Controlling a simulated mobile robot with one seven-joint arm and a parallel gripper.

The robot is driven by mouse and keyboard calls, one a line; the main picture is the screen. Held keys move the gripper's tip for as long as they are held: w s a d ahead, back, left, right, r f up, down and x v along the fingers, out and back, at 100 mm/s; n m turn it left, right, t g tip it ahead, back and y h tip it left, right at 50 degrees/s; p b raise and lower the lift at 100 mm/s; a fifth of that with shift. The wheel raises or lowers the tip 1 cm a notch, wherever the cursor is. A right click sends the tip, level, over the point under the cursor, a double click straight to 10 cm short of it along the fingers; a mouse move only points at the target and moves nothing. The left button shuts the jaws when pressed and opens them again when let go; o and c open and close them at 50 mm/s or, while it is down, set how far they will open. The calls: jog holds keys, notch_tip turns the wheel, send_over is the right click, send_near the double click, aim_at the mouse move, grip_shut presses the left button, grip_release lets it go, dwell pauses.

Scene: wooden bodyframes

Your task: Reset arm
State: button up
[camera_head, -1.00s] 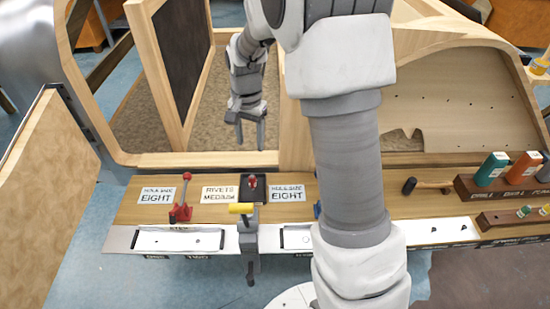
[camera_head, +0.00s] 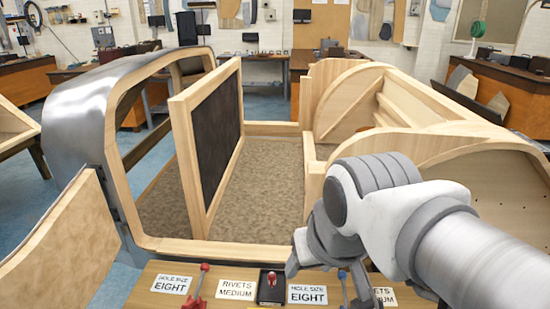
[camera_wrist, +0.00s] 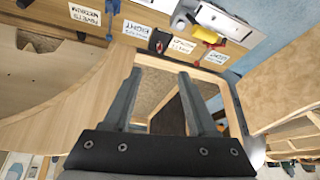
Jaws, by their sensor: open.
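My gripper (camera_wrist: 160,74) is open and empty in the wrist view, its two dark fingers apart with nothing between them. The wooden bodyframe and the workbench edge show beyond the fingers. In the head view my arm comes in from the lower right and bends down at the wrist. The gripper end (camera_head: 291,266) is mostly hidden behind the wrist, close above the bench labels. The wooden bodyframe (camera_head: 255,129) with its dark-panelled door (camera_head: 218,135) stands behind it.
The bench with printed labels (camera_head: 236,289), a red-handled lever (camera_head: 197,285) and a blue-handled one (camera_head: 342,275) lies along the bottom. An open wooden panel (camera_head: 62,240) stands at the left. The bodyframe's carpeted floor (camera_head: 262,185) is clear.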

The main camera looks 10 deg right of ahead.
jog(key=shift+s, duration=0.8)
jog(key=shift+r+p, duration=1.3)
jog(key=shift+p, duration=0.05)
